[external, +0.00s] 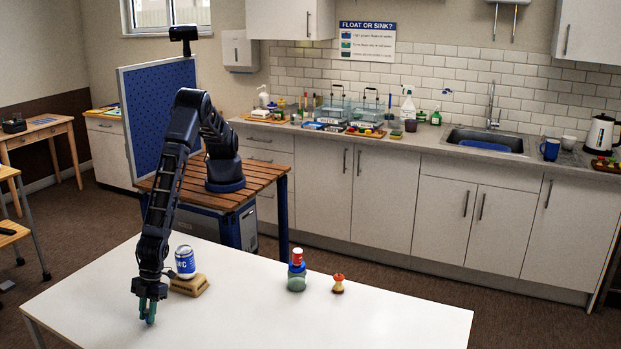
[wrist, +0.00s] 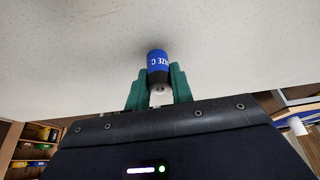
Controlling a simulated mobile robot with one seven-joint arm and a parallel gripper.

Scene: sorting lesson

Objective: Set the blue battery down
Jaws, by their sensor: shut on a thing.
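My gripper (external: 150,306) points down over the near left part of the white table (external: 330,315). In the wrist view its green fingers (wrist: 158,92) are shut on the blue battery (wrist: 158,63). The battery has a blue band with white "SIZE C" lettering, a black part and a pale metal end towards my wrist. Its far end is close to the tabletop, with a dark shadow beside it; whether it touches cannot be told. In the external view the battery is mostly hidden by the fingers.
A blue and white can (external: 185,262) stands on a tan block (external: 189,285) just right of my gripper. Further right are a greenish jar (external: 297,282) with a red item (external: 297,256) on top and an apple core (external: 338,284). The table's front and right are clear.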

